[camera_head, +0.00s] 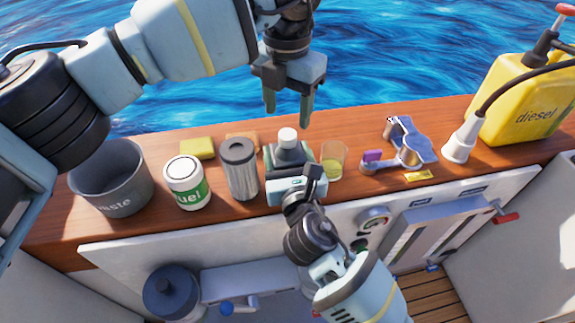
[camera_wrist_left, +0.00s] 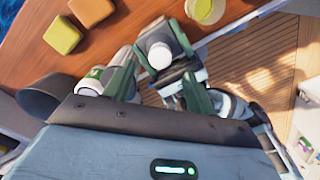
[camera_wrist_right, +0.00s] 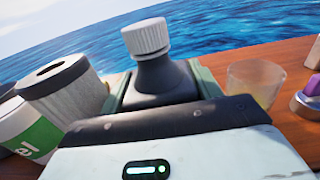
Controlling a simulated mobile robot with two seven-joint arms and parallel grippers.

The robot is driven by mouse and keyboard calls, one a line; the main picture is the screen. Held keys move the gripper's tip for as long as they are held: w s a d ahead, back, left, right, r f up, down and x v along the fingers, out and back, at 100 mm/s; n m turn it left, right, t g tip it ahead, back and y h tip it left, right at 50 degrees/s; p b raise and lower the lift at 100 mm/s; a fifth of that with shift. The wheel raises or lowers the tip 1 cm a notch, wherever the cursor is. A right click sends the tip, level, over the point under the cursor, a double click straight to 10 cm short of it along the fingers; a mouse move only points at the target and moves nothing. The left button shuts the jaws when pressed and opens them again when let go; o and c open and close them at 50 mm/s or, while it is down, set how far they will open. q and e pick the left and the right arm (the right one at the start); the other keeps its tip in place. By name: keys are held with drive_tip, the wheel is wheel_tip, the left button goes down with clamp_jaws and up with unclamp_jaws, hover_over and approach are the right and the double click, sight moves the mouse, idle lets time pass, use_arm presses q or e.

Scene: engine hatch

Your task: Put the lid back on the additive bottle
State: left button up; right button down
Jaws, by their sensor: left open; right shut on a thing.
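The additive bottle (camera_head: 288,154) is dark grey and stands upright on the wooden counter. Its white ribbed lid (camera_head: 287,136) sits on top of the neck; whether it is screwed tight I cannot tell. The right wrist view shows the bottle (camera_wrist_right: 160,84) and the lid (camera_wrist_right: 147,38) close up. My right gripper (camera_head: 291,172) is shut on the bottle's body from the front, a finger on each side. My left gripper (camera_head: 287,112) is open and empty, pointing down above the lid. The left wrist view shows the lid (camera_wrist_left: 160,55) beyond its spread fingers, apart from them.
A grey canister (camera_head: 239,172), a fuel can (camera_head: 187,187) and a waste bin (camera_head: 112,182) stand left of the bottle. A glass (camera_head: 333,160) of yellowish liquid stands close on the right. Sponges (camera_head: 197,148) lie behind. A yellow diesel can (camera_head: 525,100) stands far right.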

use_arm(q)
wheel_tip(320, 180, up, 7)
idle(0.3)
use_arm(e)
drive_tip(key=shift+c, duration=1.2)
unclamp_jaws()
use_arm(q)
drive_tip(key=shift+r+p, duration=0.4)
drive_tip(key=shift+r, duration=0.15)
use_arm(e)
drive_tip(key=s+d, duration=0.1)
drive_tip(key=s, duration=0.6)
drive_tip(key=shift+s+d, duration=0.25)
drive_tip(key=shift+s, duration=0.1)
use_arm(q)
drive_tip(key=shift+s, duration=0.1)
